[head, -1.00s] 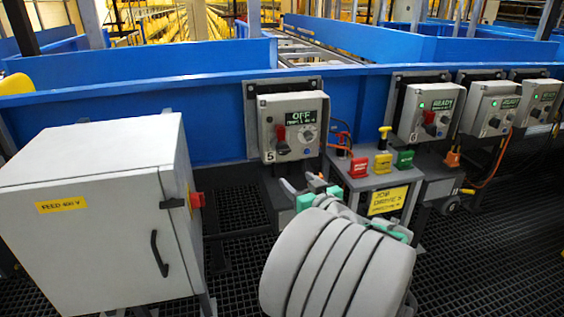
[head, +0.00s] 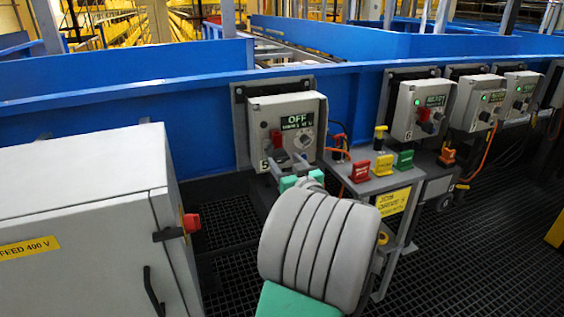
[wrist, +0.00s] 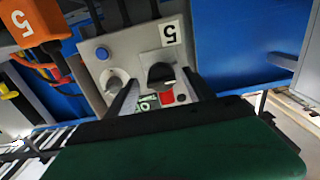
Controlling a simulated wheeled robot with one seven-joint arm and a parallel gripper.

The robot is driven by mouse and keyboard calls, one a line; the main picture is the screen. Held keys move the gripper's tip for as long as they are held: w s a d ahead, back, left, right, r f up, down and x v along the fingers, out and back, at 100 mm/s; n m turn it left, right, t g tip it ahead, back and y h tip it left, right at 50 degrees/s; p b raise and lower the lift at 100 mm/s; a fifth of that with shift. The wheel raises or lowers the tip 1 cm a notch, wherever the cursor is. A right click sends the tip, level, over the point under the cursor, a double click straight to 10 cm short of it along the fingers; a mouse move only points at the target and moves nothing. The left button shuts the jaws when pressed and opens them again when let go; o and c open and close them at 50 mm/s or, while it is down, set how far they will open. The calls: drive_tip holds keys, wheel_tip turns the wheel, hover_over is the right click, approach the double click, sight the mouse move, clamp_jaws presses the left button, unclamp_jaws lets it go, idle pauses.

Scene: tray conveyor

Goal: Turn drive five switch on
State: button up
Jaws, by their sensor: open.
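The drive five box (head: 258,140) is a grey panel marked 5 on the blue conveyor side; its dark display (head: 298,121) reads OFF. Its switch (head: 276,137) shows a red part, with its lower part hidden by my gripper. A grey knob (head: 307,141) sits to its right. In the wrist view, where the panel appears upside down, the black switch knob (wrist: 160,74) lies between my fingers. My gripper (head: 290,163) is open and empty in front of the box's lower part; its fingers (wrist: 160,84) straddle the knob's sides. I cannot tell whether they touch it.
A stand to the right holds red (head: 361,171), yellow (head: 383,165) and green (head: 404,159) blocks. Box 6 (head: 403,110) and others reading READY stand further right. A grey feed cabinet (head: 80,200) with a red knob (head: 190,222) is at left. An orange block marked 5 (wrist: 35,22) shows in the wrist view.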

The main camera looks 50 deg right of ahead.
drive_tip(key=shift+w+d, duration=0.2)
drive_tip(key=shift+w, duration=0.2)
clamp_jaws()
idle(0.4)
